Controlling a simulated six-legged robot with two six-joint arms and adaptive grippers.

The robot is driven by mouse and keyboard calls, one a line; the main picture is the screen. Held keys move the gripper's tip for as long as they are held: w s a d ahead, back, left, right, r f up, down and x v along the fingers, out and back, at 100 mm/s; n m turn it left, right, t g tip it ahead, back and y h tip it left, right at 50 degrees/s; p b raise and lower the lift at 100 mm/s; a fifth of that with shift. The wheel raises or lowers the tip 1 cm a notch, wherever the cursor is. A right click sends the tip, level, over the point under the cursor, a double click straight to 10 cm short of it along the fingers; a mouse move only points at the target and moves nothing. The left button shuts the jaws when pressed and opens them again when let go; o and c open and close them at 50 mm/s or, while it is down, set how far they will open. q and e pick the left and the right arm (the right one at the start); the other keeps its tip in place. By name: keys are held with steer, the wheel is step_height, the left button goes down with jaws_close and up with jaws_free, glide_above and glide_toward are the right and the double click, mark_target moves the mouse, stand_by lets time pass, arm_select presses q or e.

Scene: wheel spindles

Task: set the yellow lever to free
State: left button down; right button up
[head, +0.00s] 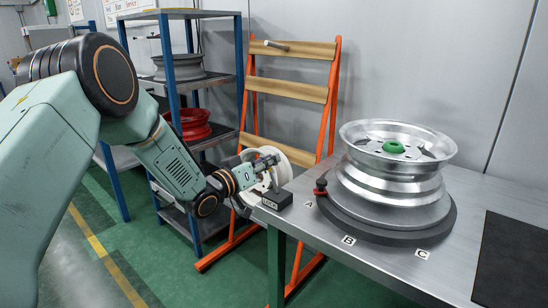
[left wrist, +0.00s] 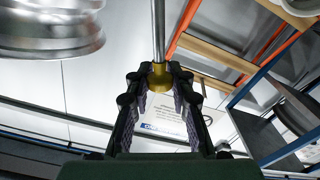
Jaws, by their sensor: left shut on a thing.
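The yellow lever's knob (left wrist: 159,76) sits between the fingertips of my left gripper (left wrist: 160,84) in the left wrist view. A bare metal rod (left wrist: 158,30) runs from the knob toward the top of that view. In the head view my left gripper (head: 265,163) is at the lever's top, above a small dark box (head: 274,199) on the table's left corner. The box carries a small label that seems to read LOCK. My left gripper is shut on the knob, which its fingers mostly hide in the head view. My right gripper is not in view.
A silver wheel (head: 397,150) with a green hub piece (head: 393,147) rests on a dark round turntable (head: 385,232) marked A, B, C. A small red handle (head: 321,188) is at its left edge. An orange rack (head: 330,100) and blue shelves (head: 172,80) stand behind.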

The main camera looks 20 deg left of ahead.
arm_select(q)
steer(key=shift+a+f+n, duration=0.55)
steer(key=shift+n, duration=0.35)
steer(key=c, duration=1.6)
jaws_free()
steer(key=o, duration=0.4)
steer(key=shift+a+r, duration=0.1)
steer(key=shift+r, duration=0.05)
steer(key=shift+w, duration=0.1)
steer(key=shift+v, duration=6)
